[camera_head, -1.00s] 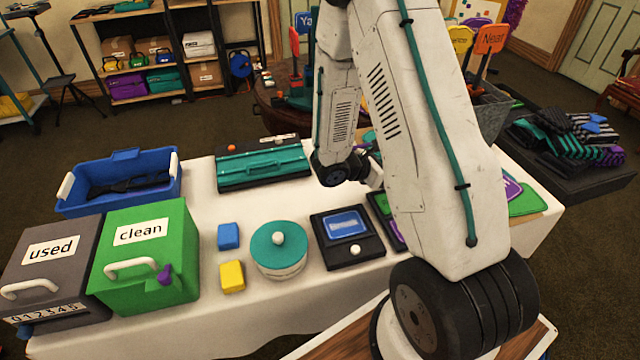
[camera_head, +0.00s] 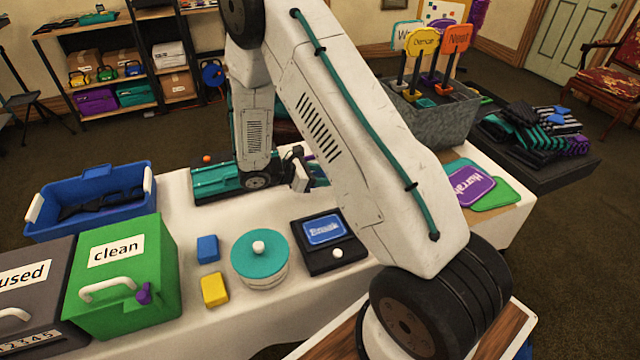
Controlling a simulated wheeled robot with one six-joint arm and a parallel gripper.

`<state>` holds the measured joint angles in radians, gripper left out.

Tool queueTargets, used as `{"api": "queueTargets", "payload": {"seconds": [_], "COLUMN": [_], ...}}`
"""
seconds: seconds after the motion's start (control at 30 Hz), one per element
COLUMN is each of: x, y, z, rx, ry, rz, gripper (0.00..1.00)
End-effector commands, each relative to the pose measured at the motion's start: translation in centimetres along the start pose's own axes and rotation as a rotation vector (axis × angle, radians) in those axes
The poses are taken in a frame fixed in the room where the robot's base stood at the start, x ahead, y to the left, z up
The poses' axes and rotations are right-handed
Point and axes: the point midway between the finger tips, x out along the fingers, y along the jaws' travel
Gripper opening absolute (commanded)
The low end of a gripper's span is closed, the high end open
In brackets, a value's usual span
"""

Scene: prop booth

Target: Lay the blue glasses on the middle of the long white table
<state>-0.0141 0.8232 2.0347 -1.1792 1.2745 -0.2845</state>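The long white table (camera_head: 345,280) is covered with a white cloth and runs across the view. I cannot make out the blue glasses for certain anywhere. My gripper (camera_head: 308,173) is above the back middle of the table, partly hidden behind my own arm. It is small and dark here, and I cannot see whether its fingers are open or hold anything.
On the table are a blue tub (camera_head: 95,212), a green "clean" box (camera_head: 130,275), a grey "used" box (camera_head: 35,295), a teal-lidded round tin (camera_head: 260,258) and a dark framed sign (camera_head: 328,240). A grey bin (camera_head: 435,120) of signs stands behind. Striped cloths (camera_head: 535,130) lie at right.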

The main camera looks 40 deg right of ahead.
Motion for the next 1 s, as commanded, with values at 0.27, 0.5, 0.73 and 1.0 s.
{"api": "queueTargets", "payload": {"seconds": [0.27, 0.5, 0.73, 1.0], "x": [0.6, 0.7, 0.8, 0.8], "y": [0.4, 0.5, 0.5, 0.5], "z": [-3.3, -3.6, -3.9, -3.9], "rx": [-0.002, 0.000, 0.000, 0.000], "ry": [-0.001, 0.000, 0.001, 0.000], "rz": [-0.001, 0.001, 0.001, 0.001], "gripper": [0.26, 0.26, 0.65, 0.70]}}
